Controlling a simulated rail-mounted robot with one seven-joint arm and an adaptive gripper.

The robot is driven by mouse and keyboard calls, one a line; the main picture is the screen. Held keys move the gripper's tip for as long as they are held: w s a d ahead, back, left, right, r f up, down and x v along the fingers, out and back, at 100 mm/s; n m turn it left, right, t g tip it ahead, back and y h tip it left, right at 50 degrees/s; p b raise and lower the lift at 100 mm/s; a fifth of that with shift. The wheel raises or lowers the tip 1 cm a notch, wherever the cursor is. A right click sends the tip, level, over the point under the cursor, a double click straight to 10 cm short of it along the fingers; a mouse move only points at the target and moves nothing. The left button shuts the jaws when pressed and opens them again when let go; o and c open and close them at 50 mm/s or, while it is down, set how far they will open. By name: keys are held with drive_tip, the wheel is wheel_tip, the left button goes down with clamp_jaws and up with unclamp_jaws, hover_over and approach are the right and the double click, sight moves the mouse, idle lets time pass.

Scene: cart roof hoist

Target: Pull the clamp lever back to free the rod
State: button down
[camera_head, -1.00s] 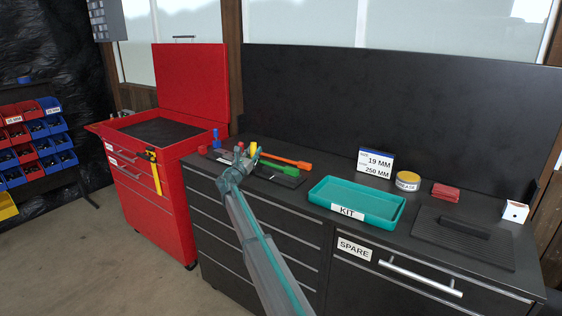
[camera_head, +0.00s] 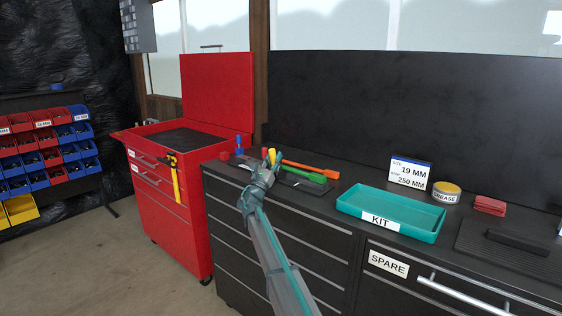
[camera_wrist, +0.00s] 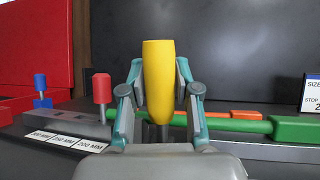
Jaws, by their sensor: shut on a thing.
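The yellow clamp lever (camera_wrist: 158,80) stands upright in the middle of the wrist view, between the fingers of my gripper (camera_wrist: 158,100). My gripper is shut on it, one finger on each side. In the head view the lever (camera_head: 272,156) shows just above my gripper (camera_head: 268,170). A green rod (camera_wrist: 236,126) with a thick green grip (camera_wrist: 295,129) runs sideways behind the lever. The lever's foot and the clamp on the rod are hidden by the gripper.
An orange handle (camera_head: 312,167) lies behind the green one. A teal KIT tray (camera_head: 392,212) and a size sign (camera_head: 410,173) stand right.

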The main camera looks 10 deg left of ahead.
drive_tip(key=c, duration=0.8)
unclamp_jaws()
wheel_tip(320, 180, up, 10)
